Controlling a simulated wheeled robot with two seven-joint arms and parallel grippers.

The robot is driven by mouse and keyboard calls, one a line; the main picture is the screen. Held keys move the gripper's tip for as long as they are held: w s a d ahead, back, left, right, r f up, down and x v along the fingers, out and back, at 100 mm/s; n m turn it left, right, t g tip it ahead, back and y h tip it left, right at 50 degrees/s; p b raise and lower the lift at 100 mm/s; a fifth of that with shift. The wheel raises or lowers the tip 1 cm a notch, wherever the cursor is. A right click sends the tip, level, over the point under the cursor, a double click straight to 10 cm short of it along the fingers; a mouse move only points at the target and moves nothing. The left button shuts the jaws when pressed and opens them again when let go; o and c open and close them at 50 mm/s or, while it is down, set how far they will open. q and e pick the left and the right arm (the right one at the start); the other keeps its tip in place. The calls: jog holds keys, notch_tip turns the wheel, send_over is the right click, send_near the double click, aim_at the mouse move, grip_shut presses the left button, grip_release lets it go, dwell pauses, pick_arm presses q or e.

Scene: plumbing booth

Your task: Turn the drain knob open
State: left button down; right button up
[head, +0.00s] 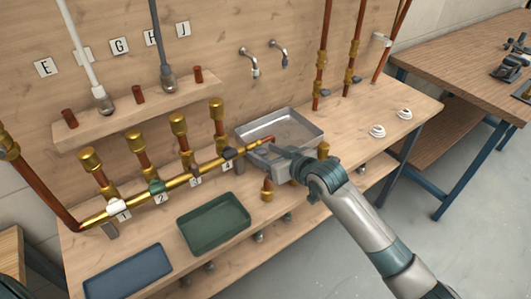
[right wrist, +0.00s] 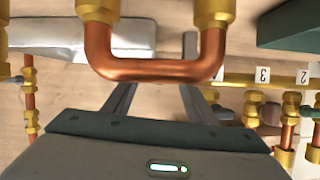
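The brass manifold pipe (head: 180,181) runs along the bench, with numbered valves. Near its right end is a dark grey knob (head: 229,153), which looks like the drain knob. A copper end piece (head: 262,142) past it reaches over the grey metal tray (head: 306,129). My right gripper (head: 280,150) is over the tray's front side, right of the knob and apart from it. In the right wrist view its two fingers (right wrist: 157,98) are spread, with nothing seen gripped. I cannot make out the drain knob surely there. My left gripper is not in view.
A copper U-bend with brass ends (right wrist: 155,68) lies close across the right wrist view, near the fingers. A green tray (head: 214,224) and a blue tray (head: 128,272) are at the bench front. White rings (head: 377,131) lie on the clearer right part.

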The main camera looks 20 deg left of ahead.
pick_arm(q)
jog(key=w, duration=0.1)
jog(key=b, duration=0.1)
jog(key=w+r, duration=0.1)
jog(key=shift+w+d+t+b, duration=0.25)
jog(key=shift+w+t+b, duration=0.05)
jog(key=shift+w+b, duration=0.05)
pick_arm(e)
jog(key=v, duration=1.7)
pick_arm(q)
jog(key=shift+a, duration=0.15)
pick_arm(e)
jog(key=shift+s+r, duration=0.15)
